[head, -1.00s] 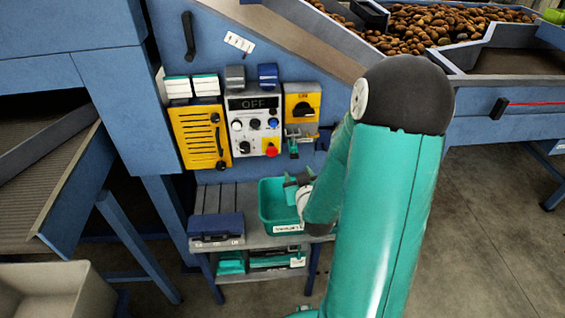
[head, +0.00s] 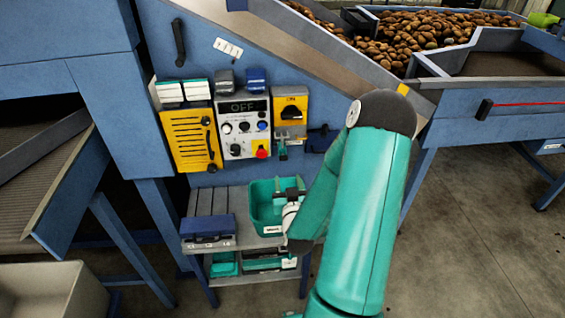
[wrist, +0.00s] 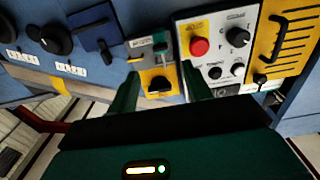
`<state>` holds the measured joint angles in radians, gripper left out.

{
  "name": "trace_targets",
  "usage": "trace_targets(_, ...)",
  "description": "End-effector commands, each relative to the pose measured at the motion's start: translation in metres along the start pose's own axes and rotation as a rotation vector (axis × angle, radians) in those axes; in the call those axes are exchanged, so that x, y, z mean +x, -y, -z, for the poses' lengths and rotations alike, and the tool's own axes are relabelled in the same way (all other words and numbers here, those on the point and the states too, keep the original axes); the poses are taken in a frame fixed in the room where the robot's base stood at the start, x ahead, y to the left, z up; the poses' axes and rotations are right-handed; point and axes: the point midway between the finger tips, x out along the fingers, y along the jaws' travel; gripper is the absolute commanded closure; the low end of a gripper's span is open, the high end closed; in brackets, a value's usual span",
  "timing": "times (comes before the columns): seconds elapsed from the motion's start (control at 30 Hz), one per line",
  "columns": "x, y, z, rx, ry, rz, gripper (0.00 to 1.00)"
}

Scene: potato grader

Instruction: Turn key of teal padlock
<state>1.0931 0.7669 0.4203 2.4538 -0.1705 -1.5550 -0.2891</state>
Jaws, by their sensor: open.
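The teal padlock (head: 282,151) hangs below the yellow switch box (head: 293,104) on the blue machine side. It is small, and its key cannot be made out clearly. In the wrist view, turned upside down, the padlock (wrist: 160,48) shows beside the yellow box with its black knob (wrist: 158,84). My gripper (head: 290,194) is open and empty, in front of and lower than the padlock, over the teal bin (head: 263,222) in the head view. In the wrist view its two dark green fingers (wrist: 160,92) stand apart, with the yellow box between them. The fingers appear clear of the padlock.
A grey control panel (head: 242,125) with a red button and a yellow slotted panel (head: 188,140) are left of the padlock. A dark blue fitting (head: 322,139) sticks out to its right. A shelf cart (head: 215,257) below carries the bin and a dark blue case (head: 208,226).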

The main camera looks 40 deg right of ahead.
Motion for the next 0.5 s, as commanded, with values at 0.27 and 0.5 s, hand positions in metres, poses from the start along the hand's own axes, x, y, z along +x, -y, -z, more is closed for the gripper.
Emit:
trace_targets(0.27, 0.056, 0.001, 0.0, 0.002, -0.001, 0.0, 0.51)
trace_targets(0.5, 0.089, 0.002, 0.0, 0.002, 0.0, 0.003, 0.51)
